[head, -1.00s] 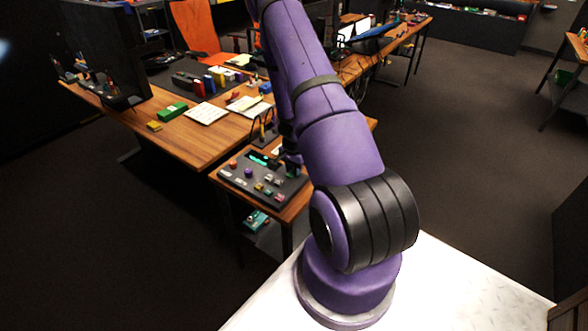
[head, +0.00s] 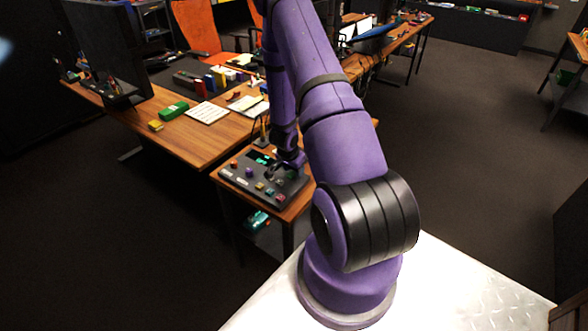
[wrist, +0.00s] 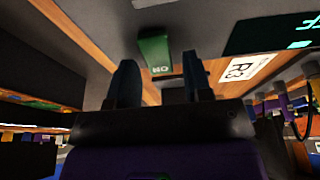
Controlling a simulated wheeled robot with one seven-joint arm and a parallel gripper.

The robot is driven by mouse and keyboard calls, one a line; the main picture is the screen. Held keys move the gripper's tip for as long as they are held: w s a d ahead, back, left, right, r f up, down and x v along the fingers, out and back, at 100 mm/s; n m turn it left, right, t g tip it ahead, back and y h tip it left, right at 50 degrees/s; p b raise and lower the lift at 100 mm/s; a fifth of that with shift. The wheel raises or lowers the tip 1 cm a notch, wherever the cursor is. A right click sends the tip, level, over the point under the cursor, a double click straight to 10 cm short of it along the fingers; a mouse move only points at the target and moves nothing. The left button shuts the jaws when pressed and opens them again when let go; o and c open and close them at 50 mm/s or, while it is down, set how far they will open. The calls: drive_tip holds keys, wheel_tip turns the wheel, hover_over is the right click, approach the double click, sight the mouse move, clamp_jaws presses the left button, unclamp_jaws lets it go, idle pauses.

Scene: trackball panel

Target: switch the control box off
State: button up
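The control box (head: 243,190) is a dark, sloped panel on a small wooden table, with small coloured controls and a green-lit display (head: 262,157). In the wrist view a green block-like control (wrist: 155,52) with upside-down white "ON" lettering stands on the grey panel face, ahead of my fingers. My gripper (wrist: 160,80) has its two dark fingers apart, with nothing between them. The green control lies just beyond the fingertips; I cannot tell if they touch it. In the head view my gripper (head: 283,168) is over the box's back right part and hides some controls.
In the wrist view a white "R3" label (wrist: 247,68) and a dark display (wrist: 275,32) lie right of the green control. A larger wooden desk (head: 190,140) with a monitor (head: 108,50), books and papers stands behind the box. Open floor (head: 460,180) lies to the right.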

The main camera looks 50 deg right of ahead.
sight(289, 177)
idle(0.3)
drive_tip(key=v, duration=1)
drive_tip(key=shift+r, duration=0.35)
drive_tip(key=shift+a, duration=0.1)
